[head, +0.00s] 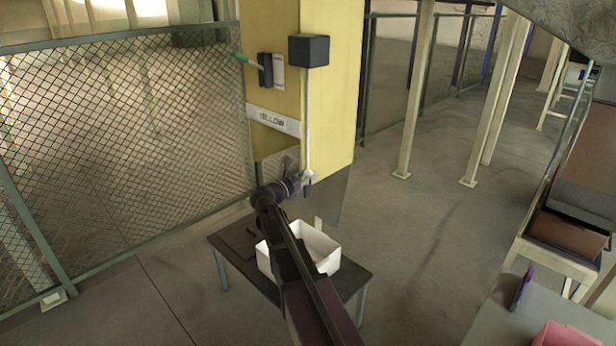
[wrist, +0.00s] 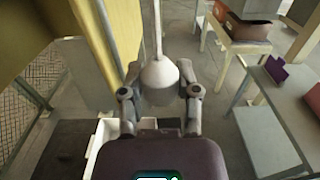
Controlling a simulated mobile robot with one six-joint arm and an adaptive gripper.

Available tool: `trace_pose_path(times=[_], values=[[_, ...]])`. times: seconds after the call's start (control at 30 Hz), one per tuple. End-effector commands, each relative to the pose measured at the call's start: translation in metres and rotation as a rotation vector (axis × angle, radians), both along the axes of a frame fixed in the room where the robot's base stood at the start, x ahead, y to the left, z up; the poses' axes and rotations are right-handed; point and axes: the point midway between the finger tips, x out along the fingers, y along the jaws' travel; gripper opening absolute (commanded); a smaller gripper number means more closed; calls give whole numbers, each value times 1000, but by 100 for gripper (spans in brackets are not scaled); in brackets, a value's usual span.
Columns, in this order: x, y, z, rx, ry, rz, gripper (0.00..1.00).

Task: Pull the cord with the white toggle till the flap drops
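A pale cord (head: 307,115) hangs straight down from a black box (head: 308,50) on the yellow post. The white toggle (wrist: 160,82) at its lower end is a rounded teardrop in the wrist view, upright between my fingers. My gripper (head: 303,181) is at the toggle's height, in front of the post. In the wrist view both fingertips of my gripper (wrist: 160,74) sit against the toggle's sides, shut on it. In the head view the toggle is small and partly hidden by my gripper. The flap cannot be made out clearly behind my gripper.
A dark table (head: 354,277) with a white open box (head: 326,262) stands below. A mesh fence (head: 120,140) runs left. Open floor (head: 430,240) lies right.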

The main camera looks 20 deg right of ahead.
Motion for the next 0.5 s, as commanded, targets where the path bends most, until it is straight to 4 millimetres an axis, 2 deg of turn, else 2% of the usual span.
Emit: trace_pose_path(times=[0.27,0.5], values=[[0,-1,-2,-1,0,-1,0],[0,-1,-21,-1,0,-3,0]])
